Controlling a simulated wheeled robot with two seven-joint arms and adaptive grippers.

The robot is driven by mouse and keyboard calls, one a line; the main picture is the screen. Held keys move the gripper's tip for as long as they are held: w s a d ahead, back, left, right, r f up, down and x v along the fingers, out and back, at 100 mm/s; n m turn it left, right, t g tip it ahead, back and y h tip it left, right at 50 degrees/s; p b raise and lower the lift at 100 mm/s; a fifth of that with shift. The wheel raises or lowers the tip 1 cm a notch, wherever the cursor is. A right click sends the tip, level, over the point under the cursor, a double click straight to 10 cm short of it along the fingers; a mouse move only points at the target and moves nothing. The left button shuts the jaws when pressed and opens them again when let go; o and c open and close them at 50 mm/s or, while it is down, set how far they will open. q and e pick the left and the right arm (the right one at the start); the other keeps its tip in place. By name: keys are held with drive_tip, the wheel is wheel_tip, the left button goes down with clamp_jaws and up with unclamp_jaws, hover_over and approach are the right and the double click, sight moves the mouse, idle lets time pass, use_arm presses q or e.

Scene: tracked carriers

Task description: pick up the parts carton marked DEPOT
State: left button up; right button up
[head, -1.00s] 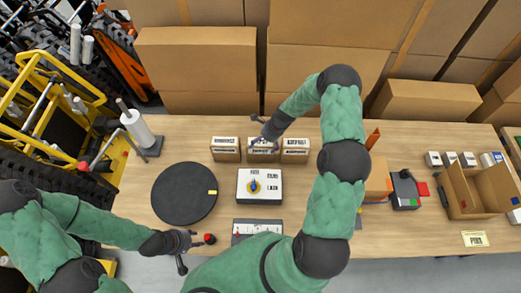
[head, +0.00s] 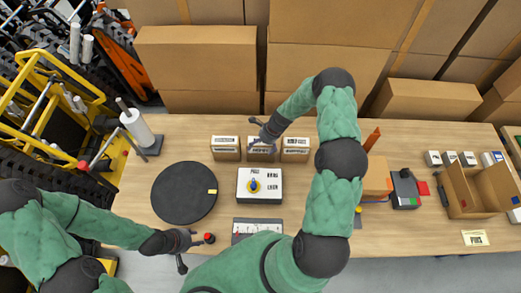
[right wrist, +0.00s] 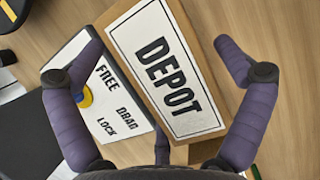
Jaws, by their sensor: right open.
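The parts carton marked DEPOT (right wrist: 165,70) lies between the spread fingers of my right gripper (right wrist: 160,80) in the right wrist view. Its white label with black letters is readable, and brown cardboard shows at its edges. The fingers stand apart on both sides, with nothing gripped. In the head view, my right gripper (head: 264,130) is over the middle carton (head: 261,157) of a row of three, partly hiding it. My left gripper (head: 190,250) is low at the left, its fingers spread and empty, beside a red button (head: 209,238).
Similar cartons stand close on the left (head: 225,150) and right (head: 296,150). In front is a white box with a blue knob (head: 272,187), also in the right wrist view (right wrist: 62,75). A black disc (head: 180,193) lies left; an open cardboard box (head: 460,198) stands right.

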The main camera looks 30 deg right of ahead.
drive_tip(key=c, duration=1.6)
